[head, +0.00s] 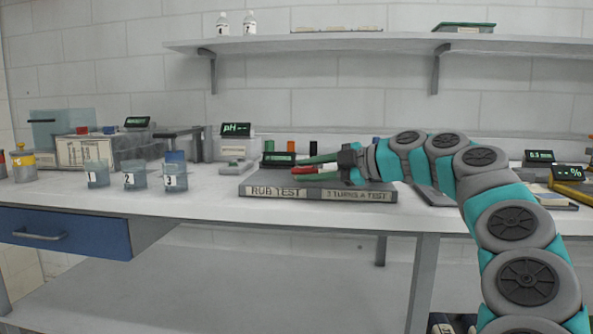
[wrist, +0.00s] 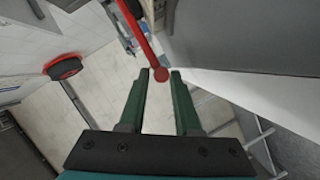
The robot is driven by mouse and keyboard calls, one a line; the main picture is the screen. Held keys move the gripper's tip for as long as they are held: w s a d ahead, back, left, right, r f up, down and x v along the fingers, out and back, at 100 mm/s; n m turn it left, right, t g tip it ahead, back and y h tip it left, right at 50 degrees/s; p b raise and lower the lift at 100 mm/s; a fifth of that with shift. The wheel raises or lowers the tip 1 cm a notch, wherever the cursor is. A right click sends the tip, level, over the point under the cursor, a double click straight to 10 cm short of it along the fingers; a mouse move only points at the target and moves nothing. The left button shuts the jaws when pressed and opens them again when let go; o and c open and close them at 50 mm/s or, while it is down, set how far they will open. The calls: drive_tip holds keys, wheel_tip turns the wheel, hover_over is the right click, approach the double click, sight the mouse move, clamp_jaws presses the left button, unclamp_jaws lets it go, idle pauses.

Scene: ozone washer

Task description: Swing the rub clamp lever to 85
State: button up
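The rub test unit is a low grey box (head: 318,196) on the bench, with "RUB TEST" and "3 TURNS A TEST" on its front. A red lever (wrist: 144,40) with a round end enters the wrist view from the top. My gripper (wrist: 160,73) has two green fingers spread apart, and the lever's round end lies between their tips in that view. Whether either finger touches it, I cannot tell. In the head view my gripper (head: 298,167) is above the box, pointing left, with red showing between the fingers. The lever's pivot and any angle reading are hidden or too small.
A red-rimmed dark round part (wrist: 65,67) is at left in the wrist view. In the head view, a small display (head: 279,159) stands behind the box and a pH meter (head: 236,130) is to its left. Numbered beakers (head: 134,178) stand further left. A shelf (head: 380,43) runs above.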

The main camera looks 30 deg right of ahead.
drive_tip(key=x, duration=0.3)
drive_tip(key=shift+w, duration=0.15)
clamp_jaws()
drive_tip(key=shift+f, duration=0.1)
idle(1.2)
